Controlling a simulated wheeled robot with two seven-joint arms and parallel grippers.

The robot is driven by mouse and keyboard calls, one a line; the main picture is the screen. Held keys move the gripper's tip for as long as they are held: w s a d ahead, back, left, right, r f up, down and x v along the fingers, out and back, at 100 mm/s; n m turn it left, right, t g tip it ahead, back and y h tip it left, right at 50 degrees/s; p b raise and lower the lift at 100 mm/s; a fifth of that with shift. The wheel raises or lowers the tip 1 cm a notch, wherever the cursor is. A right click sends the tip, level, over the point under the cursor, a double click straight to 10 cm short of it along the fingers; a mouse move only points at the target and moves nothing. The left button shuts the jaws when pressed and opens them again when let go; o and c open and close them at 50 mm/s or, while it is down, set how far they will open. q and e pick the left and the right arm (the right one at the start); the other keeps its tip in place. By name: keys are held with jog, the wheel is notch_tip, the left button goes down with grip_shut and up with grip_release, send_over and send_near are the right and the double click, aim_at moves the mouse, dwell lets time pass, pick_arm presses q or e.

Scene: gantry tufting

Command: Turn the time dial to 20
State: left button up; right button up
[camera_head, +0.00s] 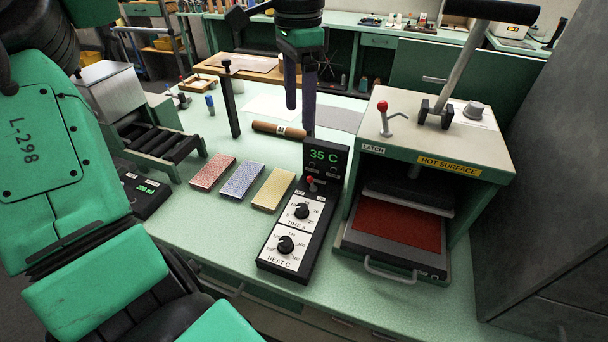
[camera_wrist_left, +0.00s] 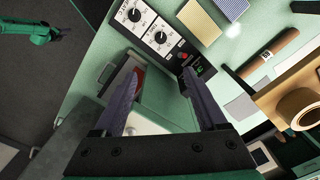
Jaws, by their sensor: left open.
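The black time dial (camera_head: 301,210) is on a white plate marked TIME on the control box (camera_head: 318,245). It also shows in the left wrist view (camera_wrist_left: 160,38). Its pointer setting is too small to read surely. The heat dial (camera_head: 285,245) sits nearer the front edge. The box's display (camera_head: 324,155) reads 35 C, with a small red-tipped switch (camera_head: 311,181) below it. My left gripper (camera_head: 300,118) is open and empty, fingers down, above and behind the display, apart from the dial. A green arm with a dark gripper (camera_wrist_left: 62,35), likely my right, shows small in the left wrist view.
A press (camera_head: 430,150) with red-knobbed latch and a hot surface label stands right of the box. Red, blue and yellow blocks (camera_head: 241,180) lie to its left. The bench front is clear.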

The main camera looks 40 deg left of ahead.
pick_arm(q)
jog(key=b, duration=1)
send_over(302, 206)
notch_tip(302, 206, down, 13)
notch_tip(302, 206, down, 14)
jog(key=shift+r+p, duration=0.2)
jog(key=shift+p, duration=0.1)
grip_shut()
